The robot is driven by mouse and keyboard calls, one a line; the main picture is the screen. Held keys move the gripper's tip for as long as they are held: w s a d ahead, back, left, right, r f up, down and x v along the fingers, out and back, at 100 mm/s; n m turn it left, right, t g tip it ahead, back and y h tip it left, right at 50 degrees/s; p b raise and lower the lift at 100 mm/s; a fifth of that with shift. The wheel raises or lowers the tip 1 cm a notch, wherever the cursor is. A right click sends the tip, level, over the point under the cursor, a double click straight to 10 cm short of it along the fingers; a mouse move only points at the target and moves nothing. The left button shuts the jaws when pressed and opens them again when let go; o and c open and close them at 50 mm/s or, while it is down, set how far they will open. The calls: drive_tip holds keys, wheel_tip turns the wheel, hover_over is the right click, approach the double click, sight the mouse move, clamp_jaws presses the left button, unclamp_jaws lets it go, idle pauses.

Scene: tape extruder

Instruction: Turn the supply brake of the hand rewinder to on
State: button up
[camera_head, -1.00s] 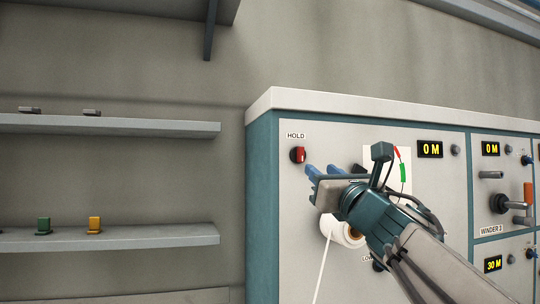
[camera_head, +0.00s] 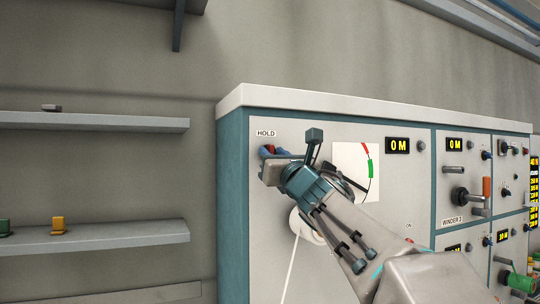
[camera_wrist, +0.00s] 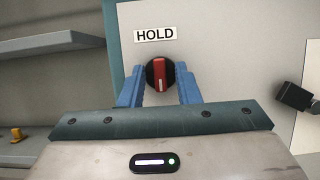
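My gripper (camera_wrist: 160,90) is open in the wrist view, with its two blue fingers on either side of a red-and-black rotary knob (camera_wrist: 160,74). The knob sits on the machine's pale front panel below a HOLD label (camera_wrist: 155,33). Its red bar stands about upright in the wrist view. I cannot tell whether the fingers touch it. In the head view my gripper (camera_head: 275,152) is at the panel's upper left and largely covers the knob. A round dial behind my arm is partly hidden. A small ON label (camera_head: 408,226) shows lower right. No label reading supply brake is legible.
A white roll (camera_head: 304,226) with a strand hanging down is below my gripper. A gauge card (camera_head: 358,172) and a 0 M display (camera_head: 398,145) are to the right. Winder cranks (camera_head: 466,196) stick out farther right. Wall shelves (camera_head: 95,122) are at left.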

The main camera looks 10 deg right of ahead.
clamp_jaws()
drive_tip(key=shift+f+m+b, duration=0.15)
drive_tip(key=shift+m+b, duration=0.15)
drive_tip(key=shift+b, duration=0.1)
drive_tip(key=m+h+b, duration=0.1)
drive_tip(key=m+h, duration=0.1)
drive_tip(key=m, duration=0.3)
drive_tip(key=m+g+h+b, duration=0.1)
drive_tip(key=m+h+b, duration=0.1)
drive_tip(key=m, duration=0.3)
drive_tip(key=m+g+h+b, duration=0.1)
drive_tip(key=m+h, duration=0.2)
drive_tip(key=m, duration=0.3)
drive_tip(key=shift+a+r+h+b, duration=0.3)
drive_tip(key=shift+r+b, duration=0.05)
drive_tip(key=shift+r, duration=0.05)
drive_tip(key=m+g+p, duration=0.1)
drive_tip(key=m+p, duration=0.1)
drive_tip(key=m, duration=0.1)
drive_tip(key=shift+m+g, duration=0.3)
drive_tip(key=shift+g, duration=0.1)
drive_tip(key=shift+m+g+p, duration=0.3)
drive_tip(key=shift+m+p, duration=0.3)
drive_tip(key=shift+m, duration=0.3)
